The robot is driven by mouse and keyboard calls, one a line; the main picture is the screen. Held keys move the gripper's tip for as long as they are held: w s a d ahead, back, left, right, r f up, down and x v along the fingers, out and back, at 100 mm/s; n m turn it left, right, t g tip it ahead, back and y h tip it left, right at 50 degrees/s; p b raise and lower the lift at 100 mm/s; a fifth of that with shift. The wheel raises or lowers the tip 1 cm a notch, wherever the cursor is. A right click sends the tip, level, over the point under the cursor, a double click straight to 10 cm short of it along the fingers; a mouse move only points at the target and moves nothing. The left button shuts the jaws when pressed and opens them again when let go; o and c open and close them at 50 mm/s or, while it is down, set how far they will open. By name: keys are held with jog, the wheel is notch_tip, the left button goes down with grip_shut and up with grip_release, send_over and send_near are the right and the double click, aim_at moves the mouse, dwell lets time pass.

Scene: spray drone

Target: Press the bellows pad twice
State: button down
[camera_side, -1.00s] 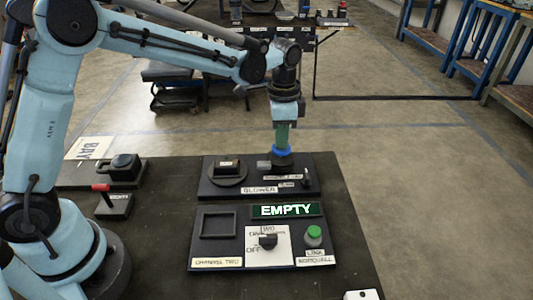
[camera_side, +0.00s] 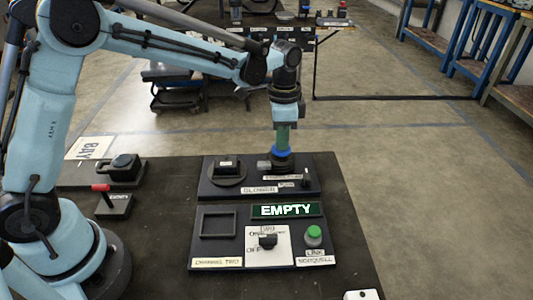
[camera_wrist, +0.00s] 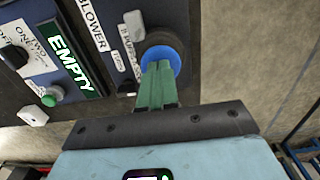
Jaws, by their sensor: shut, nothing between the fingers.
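The bellows pad (camera_side: 281,152) is a round blue-topped pad on a dark base, at the back of the blower panel in the side view. In the wrist view its blue top (camera_wrist: 175,57) shows just beyond the fingertips. My gripper (camera_side: 283,146) points straight down over the pad with its green fingers shut and empty. In the wrist view the closed fingers (camera_wrist: 160,68) overlap the blue top and appear to touch it. The fingers hide part of the pad, so how far it is pressed in cannot be told.
The blower panel (camera_side: 312,188) also carries a round dark fitting (camera_side: 227,179) on the left and small controls. In front, another panel (camera_side: 240,218) has a display (camera_side: 286,210) reading EMPTY, a rotary knob (camera_side: 267,240) and a green button (camera_side: 313,232). A red-handled lever (camera_side: 101,188) stands left.

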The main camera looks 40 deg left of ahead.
notch_tip(320, 180, up, 13)
dwell(0.4)
jog(key=shift+f, duration=0.1)
dwell(0.8)
jog(key=s+a+f+n+t, duration=0.3)
jog(key=s+n, duration=0.1)
jog(key=s, duration=0.4)
jog(key=s+a+f+n+t, duration=0.3)
jog(key=s+a+n+t, duration=0.1)
jog(key=s, duration=0.5)
jog(key=shift+n, duration=0.5)
